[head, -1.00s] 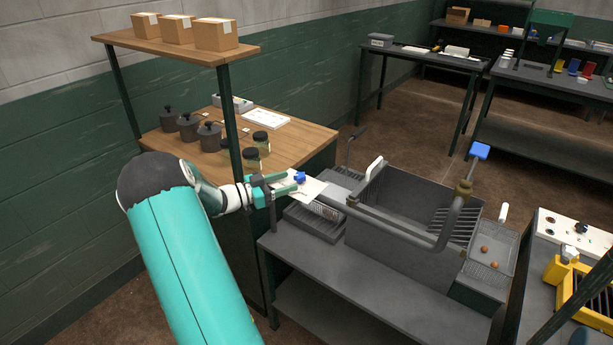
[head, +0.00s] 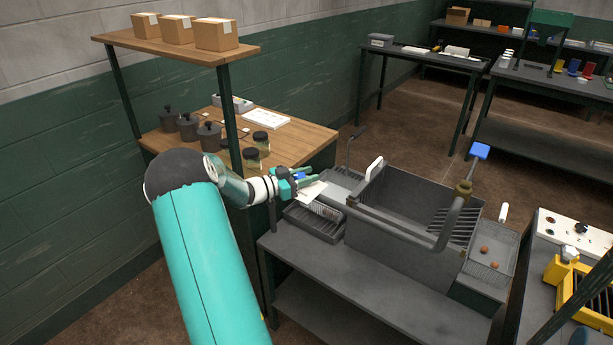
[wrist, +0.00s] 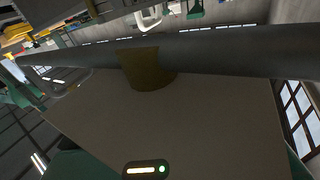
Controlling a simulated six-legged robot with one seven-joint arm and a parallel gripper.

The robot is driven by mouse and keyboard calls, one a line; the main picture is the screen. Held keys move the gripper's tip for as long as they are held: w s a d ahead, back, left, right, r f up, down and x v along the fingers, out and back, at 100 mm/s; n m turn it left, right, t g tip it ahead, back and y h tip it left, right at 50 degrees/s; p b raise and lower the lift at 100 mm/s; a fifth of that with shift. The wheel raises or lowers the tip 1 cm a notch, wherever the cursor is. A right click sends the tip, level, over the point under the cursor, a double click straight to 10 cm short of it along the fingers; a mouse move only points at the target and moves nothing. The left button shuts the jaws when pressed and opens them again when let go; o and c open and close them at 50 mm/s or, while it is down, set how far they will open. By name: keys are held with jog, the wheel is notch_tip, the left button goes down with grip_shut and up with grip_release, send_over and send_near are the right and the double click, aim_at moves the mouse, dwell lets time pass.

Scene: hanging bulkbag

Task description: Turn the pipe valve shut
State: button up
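A grey pipe (head: 405,234) runs along the front of the sink basin and bends up at the right. A second small blue piece (head: 298,176) sits at the left end of the pipe, partly hidden by my gripper (head: 308,176). My gripper's teal fingers appear apart, around or beside this blue piece; contact cannot be told. The wrist view shows a grey pipe (wrist: 225,55) with a brass-coloured collar (wrist: 146,68) close ahead; no fingers show there.
A pale sheet (head: 312,192) lies just below my gripper. A wire basket (head: 315,222) stands beneath the pipe's left end. The grey basin (head: 385,250) fills the bench middle.

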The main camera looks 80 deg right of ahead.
aim_at(297, 173)
jog(key=shift+n+t+h, duration=0.3)
jog(key=shift+c, duration=0.2)
jog(key=shift+w+d+n+t+h, duration=0.1)
jog(key=shift+w+n+t+h, duration=0.3)
jog(key=shift+n+t, duration=3.15)
jog(key=shift+w+a+n+t+h, duration=0.15)
jog(key=shift+w+n+t, duration=0.45)
jog(key=shift+n+t, duration=2.9)
jog(key=shift+w+d+n+t+h, duration=0.35)
jog(key=shift+n+t, duration=1.3)
jog(key=shift+t, duration=3.7)
jog(key=shift+w+a, duration=0.15)
jog(key=shift+a, duration=0.05)
jog(key=o, duration=1)
jog(key=v, duration=1.3)
jog(key=shift+s+a+r, duration=0.1)
jog(key=shift+s+a, duration=0.15)
jog(key=shift+s, duration=0.05)
